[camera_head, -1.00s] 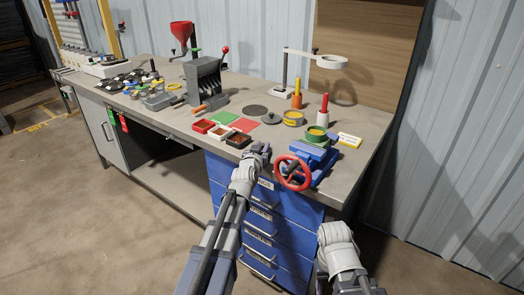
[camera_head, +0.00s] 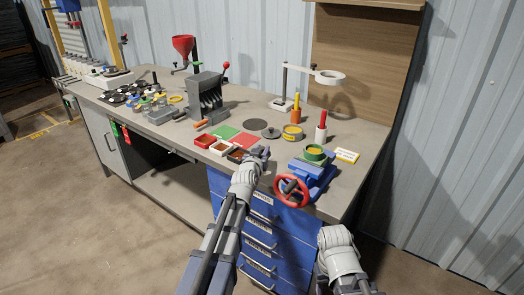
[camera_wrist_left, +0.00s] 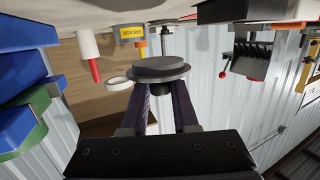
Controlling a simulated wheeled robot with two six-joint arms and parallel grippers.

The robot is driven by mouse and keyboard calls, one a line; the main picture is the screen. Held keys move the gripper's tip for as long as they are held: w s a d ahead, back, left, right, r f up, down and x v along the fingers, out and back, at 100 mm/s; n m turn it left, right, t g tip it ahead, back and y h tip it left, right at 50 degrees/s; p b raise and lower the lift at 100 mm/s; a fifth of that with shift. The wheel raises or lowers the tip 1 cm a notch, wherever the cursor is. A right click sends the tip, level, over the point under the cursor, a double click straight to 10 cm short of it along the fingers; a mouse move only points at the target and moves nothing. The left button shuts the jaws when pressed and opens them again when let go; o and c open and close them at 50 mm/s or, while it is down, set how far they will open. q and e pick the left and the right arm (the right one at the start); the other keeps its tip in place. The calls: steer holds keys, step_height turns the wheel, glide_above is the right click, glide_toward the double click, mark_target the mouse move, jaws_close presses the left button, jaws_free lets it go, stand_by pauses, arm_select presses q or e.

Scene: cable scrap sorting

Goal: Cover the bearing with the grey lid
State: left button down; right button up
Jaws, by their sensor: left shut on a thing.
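The grey lid (camera_wrist_left: 158,72), a round stepped disc with a short knob, is held at the fingertips of my left gripper (camera_wrist_left: 160,90). The knob lies between the fingers and the disc appears clear of the bench. In the head view my left gripper (camera_head: 264,151) is over the front of the bench, and the held lid is hard to make out. My right gripper is out of view; only part of that arm shows.
The vise's red handwheel (camera_head: 291,190) juts over the bench front.

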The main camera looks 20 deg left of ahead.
mark_target(262, 147)
arm_select(q)
step_height(262, 147, up, 4)
steer(key=p, duration=0.3)
steer(key=shift+r, duration=0.2)
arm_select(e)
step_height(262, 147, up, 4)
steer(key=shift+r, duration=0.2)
